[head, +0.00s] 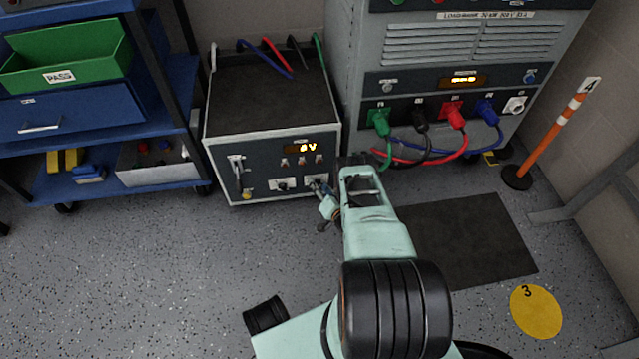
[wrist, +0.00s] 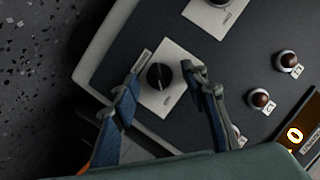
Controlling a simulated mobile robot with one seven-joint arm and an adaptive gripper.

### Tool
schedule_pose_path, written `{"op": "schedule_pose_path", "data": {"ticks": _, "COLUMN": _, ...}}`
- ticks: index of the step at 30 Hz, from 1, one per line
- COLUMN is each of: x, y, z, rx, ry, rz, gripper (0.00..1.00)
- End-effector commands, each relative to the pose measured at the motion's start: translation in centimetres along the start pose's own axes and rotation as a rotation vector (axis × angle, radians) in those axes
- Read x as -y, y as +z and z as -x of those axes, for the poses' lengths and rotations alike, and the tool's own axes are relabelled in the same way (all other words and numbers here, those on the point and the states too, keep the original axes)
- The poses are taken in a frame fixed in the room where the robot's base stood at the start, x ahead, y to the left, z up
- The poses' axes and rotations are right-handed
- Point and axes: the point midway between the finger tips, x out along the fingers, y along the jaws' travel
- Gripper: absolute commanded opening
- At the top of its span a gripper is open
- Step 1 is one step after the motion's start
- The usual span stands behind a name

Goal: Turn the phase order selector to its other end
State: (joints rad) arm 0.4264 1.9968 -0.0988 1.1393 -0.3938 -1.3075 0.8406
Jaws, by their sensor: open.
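A black rotary knob (wrist: 160,76) on a white plate sits on the dark front panel of the test cabinet (head: 240,165). A second knob (wrist: 214,2) on a similar plate is cut off at the top of the wrist view. The plate lettering is too small to read, so I cannot tell which knob is the phase order selector. My gripper (wrist: 165,62) is open, its two fingers on either side of the first knob; I cannot tell whether they touch it. In the head view my gripper (head: 318,186) is at the panel's lower right and hides part of that plate.
Round buttons (wrist: 260,99) and a lit display (wrist: 294,134) are close to my right finger. A large grey unit (head: 450,80) with coloured plugs and cables stands right of the cabinet. A blue shelf (head: 90,115) stands left.

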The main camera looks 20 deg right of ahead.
Motion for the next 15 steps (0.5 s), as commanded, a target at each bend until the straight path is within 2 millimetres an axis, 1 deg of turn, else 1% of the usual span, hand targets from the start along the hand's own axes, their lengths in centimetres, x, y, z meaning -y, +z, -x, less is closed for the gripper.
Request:
{"op": "schedule_pose_path", "data": {"ticks": 7, "x": 1.3, "y": -1.5, "z": 0.5, "rx": -0.001, "ry": 0.0, "rz": -0.001, "gripper": 0.41}}
{"op": "schedule_pose_path", "data": {"ticks": 15, "x": 4.0, "y": -4.4, "z": 1.6, "rx": -0.002, "ry": -0.001, "rz": 0.0, "gripper": 0.41}}
